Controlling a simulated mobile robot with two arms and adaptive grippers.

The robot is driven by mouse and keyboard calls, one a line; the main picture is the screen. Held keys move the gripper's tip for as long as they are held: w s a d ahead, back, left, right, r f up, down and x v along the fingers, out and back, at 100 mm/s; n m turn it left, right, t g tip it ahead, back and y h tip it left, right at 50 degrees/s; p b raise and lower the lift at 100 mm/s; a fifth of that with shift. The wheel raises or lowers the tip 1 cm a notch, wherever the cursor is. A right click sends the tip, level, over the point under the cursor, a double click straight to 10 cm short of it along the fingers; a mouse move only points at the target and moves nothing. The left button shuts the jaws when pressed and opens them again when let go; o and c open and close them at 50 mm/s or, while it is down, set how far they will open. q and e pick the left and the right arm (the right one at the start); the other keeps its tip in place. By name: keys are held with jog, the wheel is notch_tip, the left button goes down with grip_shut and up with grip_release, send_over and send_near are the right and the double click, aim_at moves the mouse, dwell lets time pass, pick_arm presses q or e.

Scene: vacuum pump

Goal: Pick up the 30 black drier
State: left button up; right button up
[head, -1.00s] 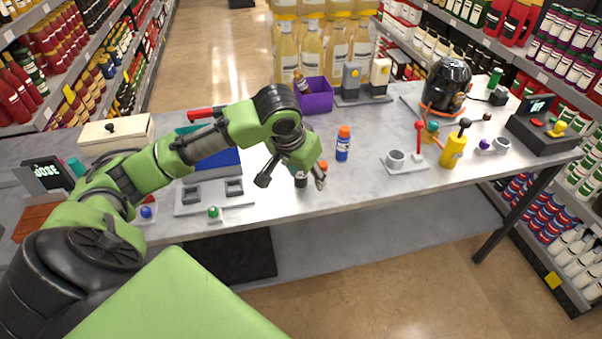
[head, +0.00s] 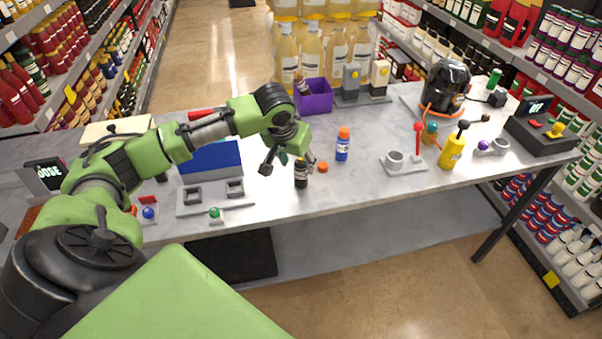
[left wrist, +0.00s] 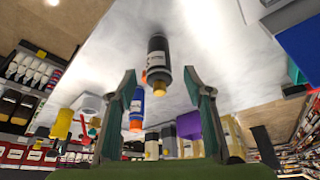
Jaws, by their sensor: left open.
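The black drier is a small black bottle (head: 301,175) with a pale label, standing on the grey table in the head view. In the left wrist view the black bottle (left wrist: 158,60) shows a yellow-orange cap and lies in line with the gap between the fingers. My left gripper (head: 284,162) is open and empty, just left of the bottle in the head view. Its two spread fingers also show in the left wrist view (left wrist: 160,88). Whether the bottle is between the fingertips or beyond them is hard to tell. My right gripper is not in view.
An orange cap (head: 322,167) and a blue bottle with orange cap (head: 342,146) are close on the right. A purple box (head: 317,100) stands behind, a grey two-socket fixture (head: 209,207) at left. The table front between fixture and grey cup stand (head: 394,160) is mostly clear.

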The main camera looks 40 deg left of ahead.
aim_at(301, 173)
pick_arm(q)
jog(key=shift+w+p+x, duration=0.25)
jog(key=shift+p+x, duration=0.35)
jog(key=shift+x, duration=1.8)
jog(key=shift+r, duration=0.15)
grip_shut()
jog(key=shift+r, duration=0.1)
